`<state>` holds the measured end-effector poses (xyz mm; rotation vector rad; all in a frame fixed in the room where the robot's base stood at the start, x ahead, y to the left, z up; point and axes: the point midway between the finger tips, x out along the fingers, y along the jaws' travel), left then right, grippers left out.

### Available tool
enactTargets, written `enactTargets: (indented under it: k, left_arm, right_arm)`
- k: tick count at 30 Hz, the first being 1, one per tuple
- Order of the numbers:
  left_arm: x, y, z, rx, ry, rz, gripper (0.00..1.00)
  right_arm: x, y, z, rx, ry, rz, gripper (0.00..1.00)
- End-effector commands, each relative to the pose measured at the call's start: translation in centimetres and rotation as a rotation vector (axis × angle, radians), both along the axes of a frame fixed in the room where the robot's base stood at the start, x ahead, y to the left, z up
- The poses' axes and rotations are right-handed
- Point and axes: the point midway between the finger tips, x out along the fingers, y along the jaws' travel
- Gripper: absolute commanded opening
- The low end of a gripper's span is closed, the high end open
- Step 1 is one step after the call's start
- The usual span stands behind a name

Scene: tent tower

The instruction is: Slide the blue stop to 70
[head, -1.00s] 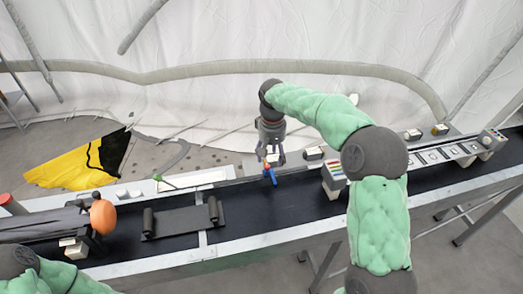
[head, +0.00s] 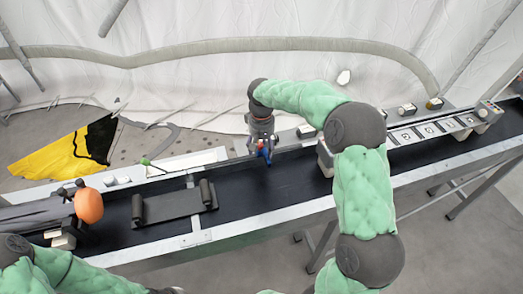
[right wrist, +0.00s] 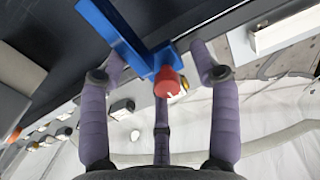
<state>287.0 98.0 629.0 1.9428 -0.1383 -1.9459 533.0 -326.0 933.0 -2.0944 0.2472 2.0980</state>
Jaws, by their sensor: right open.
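The blue stop (head: 265,153) stands at the far edge of the black conveyor belt (head: 240,185). My right gripper (head: 262,144) is just above it, pointing down, and hides its upper part in the head view. In the right wrist view, the stop is a blue bar (right wrist: 118,32) with a red knob (right wrist: 167,82). The open fingers of my right gripper (right wrist: 165,75) lie around the knob, with visible gaps on both sides. I cannot tell whether any finger touches it. No scale number is readable.
A dark grey plate with rollers (head: 175,206) lies on the belt to the left. An orange ball (head: 88,205) is at the far left. White numbered cards (head: 430,130) and small blocks line the right end. The belt between plate and stop is clear.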

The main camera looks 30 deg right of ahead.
Motion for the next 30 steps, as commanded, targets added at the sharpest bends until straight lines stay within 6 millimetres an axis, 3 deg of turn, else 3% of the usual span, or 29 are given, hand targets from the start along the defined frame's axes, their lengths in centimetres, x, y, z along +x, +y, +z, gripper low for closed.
enactTargets:
  k: [11,12,18,19,25,30]
  left_arm:
    - [0.0,0.0,-0.2,0.000,0.000,0.000,0.00]
    - [0.0,0.0,-0.2,0.000,0.000,0.000,0.00]
    - [0.0,0.0,-0.2,0.000,0.000,0.000,0.00]
    - [0.0,0.0,-0.2,0.000,0.000,0.000,0.00]
    - [0.0,0.0,0.2,0.000,0.000,0.000,0.00]
    - [0.0,0.0,1.6,0.000,0.000,0.000,0.00]
  right_arm:
    - [0.0,0.0,-0.7,0.000,-0.001,0.000,0.63]
    - [0.0,0.0,-0.6,0.000,-0.001,0.000,0.60]
    - [0.0,0.0,-0.6,0.000,-0.002,-0.001,0.03]
    - [0.0,0.0,-0.6,0.000,-0.002,-0.001,0.00]
    - [-0.2,-0.9,-0.5,-0.001,-0.001,-0.005,0.00]
    - [-1.1,-4.9,-0.3,-0.002,0.000,-0.011,0.00]
